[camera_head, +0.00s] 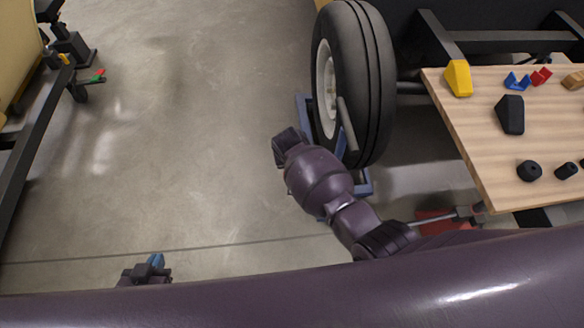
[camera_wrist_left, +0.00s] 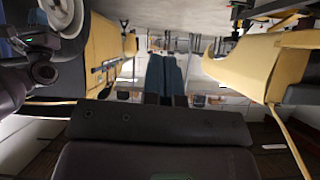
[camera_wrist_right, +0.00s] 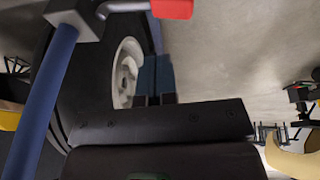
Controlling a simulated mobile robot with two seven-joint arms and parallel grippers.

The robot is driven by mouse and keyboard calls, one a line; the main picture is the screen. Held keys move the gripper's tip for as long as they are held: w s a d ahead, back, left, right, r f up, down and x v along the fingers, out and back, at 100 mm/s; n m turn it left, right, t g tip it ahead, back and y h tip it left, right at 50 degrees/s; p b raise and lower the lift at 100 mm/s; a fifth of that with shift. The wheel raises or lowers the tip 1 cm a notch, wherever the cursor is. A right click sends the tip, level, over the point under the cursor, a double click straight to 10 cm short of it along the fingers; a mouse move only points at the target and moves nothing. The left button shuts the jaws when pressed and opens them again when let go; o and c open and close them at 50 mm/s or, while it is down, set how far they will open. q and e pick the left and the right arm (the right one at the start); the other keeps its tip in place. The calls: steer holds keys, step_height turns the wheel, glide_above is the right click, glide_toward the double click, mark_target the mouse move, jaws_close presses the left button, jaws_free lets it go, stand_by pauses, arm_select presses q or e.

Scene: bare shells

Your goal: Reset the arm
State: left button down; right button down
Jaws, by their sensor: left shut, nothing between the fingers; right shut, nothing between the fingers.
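My left gripper (camera_head: 155,261) shows at the lower left of the head view, just past the edge of a large purple arm link of mine, with its blue fingertips over bare floor. In the left wrist view its two blue fingers (camera_wrist_left: 165,75) lie side by side, shut and empty. My right gripper (camera_wrist_right: 155,75) shows in the right wrist view with its blue fingers together and nothing between them. It is close to the tyre (camera_wrist_right: 85,75). In the head view a purple arm section of mine reaches up beside the tyre (camera_head: 375,80); the right fingers cannot be made out there.
A wooden table (camera_head: 465,150) at the right holds a yellow block (camera_head: 458,78), a black block (camera_head: 510,114) and several small parts. A blue metal frame (camera_head: 364,184) stands around the wheel; its bar (camera_wrist_right: 45,95) is near my right wrist. Open floor (camera_head: 200,130) lies at left centre.

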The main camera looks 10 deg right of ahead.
steer(key=d+p+v, duration=0.1)
steer(key=p+v, duration=0.1)
steer(key=v, duration=0.5)
steer(key=shift+a+r+p, duration=0.35)
steer(key=shift+r, duration=0.05)
steer(key=shift+s, duration=0.2)
steer(key=s+d+f+t+y, duration=0.1)
steer(key=s+d+f+t, duration=0.3)
steer(key=s+d, duration=0.9)
steer(key=s+d+r+t, duration=0.2)
steer(key=s+d+r, duration=0.2)
steer(key=s, duration=0.2)
steer(key=s+d+r+t, duration=0.1)
steer(key=s+d+r, duration=0.3)
steer(key=s, duration=0.3)
steer(key=shift+s+d+r+t, duration=0.2)
steer(key=shift+d+r+t, duration=0.05)
steer(key=shift+t, duration=0.15)
